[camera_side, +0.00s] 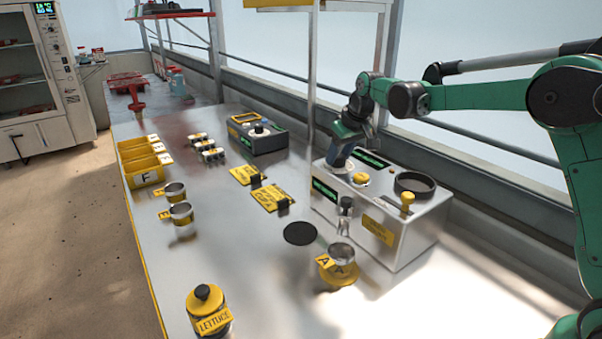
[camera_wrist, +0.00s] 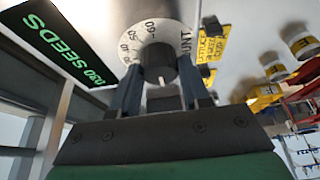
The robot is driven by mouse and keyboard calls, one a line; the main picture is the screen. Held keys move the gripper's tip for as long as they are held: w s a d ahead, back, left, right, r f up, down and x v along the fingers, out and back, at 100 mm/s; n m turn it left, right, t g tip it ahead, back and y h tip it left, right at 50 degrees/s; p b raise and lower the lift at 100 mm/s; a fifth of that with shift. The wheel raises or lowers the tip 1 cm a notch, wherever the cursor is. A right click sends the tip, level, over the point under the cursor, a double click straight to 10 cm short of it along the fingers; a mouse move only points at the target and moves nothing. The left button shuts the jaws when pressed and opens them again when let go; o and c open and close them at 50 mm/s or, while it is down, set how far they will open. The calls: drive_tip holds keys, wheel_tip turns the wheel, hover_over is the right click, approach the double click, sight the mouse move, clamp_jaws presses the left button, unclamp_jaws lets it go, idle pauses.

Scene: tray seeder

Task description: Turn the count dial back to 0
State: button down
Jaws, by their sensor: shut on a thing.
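The seeder (camera_side: 408,236) is a grey metal box on the bench, with green displays, a yellow button, a black ring and a yellow-knobbed lever. In the wrist view, the count dial (camera_wrist: 150,32) is a pale numbered ring around a dark knob (camera_wrist: 157,62). Some numbers show, 60 among them; others are hidden or blurred. The green display (camera_wrist: 58,42) beside it appears to read 030 SEEDS. My gripper (camera_wrist: 158,82) is shut on the knob, one finger on each side. In the side view, my gripper (camera_side: 343,152) is at the seeder's back left and hides the dial.
A cup marked A (camera_side: 339,269) stands in front of the seeder, near a black disc (camera_side: 300,233). A lettuce jar (camera_side: 208,312) is at the front. Yellow bins (camera_side: 145,176), small cups (camera_side: 181,213) and a grey control box (camera_side: 257,136) stand farther left.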

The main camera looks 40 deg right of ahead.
idle(0.5)
drive_tip(key=shift+c, duration=2.1)
unclamp_jaws()
drive_tip(key=shift+v, duration=2.85)
drive_tip(key=shift+s+a+r, duration=0.2)
drive_tip(key=shift+s, duration=0.1)
drive_tip(key=s+a+f+t, duration=0.1)
drive_tip(key=s+a, duration=0.3)
drive_tip(key=s, duration=0.5)
drive_tip(key=s+a+f+t, duration=0.1)
drive_tip(key=s+a+f, duration=0.2)
drive_tip(key=s, duration=0.6)
drive_tip(key=shift+a+f+t, duration=0.2)
drive_tip(key=shift+a+t, duration=0.1)
drive_tip(key=shift+a, duration=0.4)
